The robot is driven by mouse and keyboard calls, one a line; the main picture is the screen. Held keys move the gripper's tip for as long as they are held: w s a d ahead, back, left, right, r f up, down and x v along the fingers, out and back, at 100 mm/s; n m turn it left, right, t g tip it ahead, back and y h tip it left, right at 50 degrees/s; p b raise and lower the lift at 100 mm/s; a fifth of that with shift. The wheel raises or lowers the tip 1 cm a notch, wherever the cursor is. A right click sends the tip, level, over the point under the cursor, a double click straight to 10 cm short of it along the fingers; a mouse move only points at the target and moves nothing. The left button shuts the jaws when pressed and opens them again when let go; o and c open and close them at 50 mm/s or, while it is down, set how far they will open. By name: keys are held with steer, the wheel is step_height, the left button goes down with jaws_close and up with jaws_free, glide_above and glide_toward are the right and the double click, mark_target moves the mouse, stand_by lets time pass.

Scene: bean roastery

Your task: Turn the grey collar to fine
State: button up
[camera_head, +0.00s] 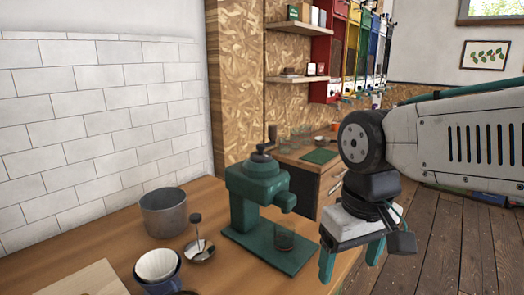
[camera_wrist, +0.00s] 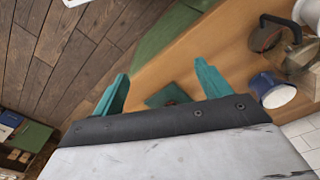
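The green grinder (camera_head: 257,190) stands on the wooden counter, left of my gripper in the head view. A dark grey round part, apparently the collar (camera_head: 262,157), sits on top under a small upright crank knob. Its setting and any fine mark are too small to read. In the wrist view, my gripper (camera_wrist: 162,88) is also open; the collar cannot be made out there.
On the counter (camera_head: 120,225) left of the grinder are a grey metal pot (camera_head: 165,212), a small metal dish with an upright handle (camera_head: 199,250), and a blue cup with a white filter (camera_head: 157,268). A back cabinet (camera_head: 322,187) stands behind. Open floor (camera_head: 455,245) lies right.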

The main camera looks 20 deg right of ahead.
steer(key=w+a+r+n+t, duration=0.1)
steer(key=w+r, duration=0.4)
steer(key=w, duration=0.8)
steer(key=w+a+r+t, duration=0.1)
steer(key=w+r, duration=0.4)
steer(key=w, duration=0.8)
steer(key=t, duration=0.2)
glide_toward(261, 154)
steer(key=shift+n+y, duration=0.3)
steer(key=x, duration=0.7)
steer(key=shift+w+d+f, duration=0.1)
steer(key=shift+d+f, duration=0.1)
steer(key=shift+f, duration=0.2)
steer(key=c, duration=1)
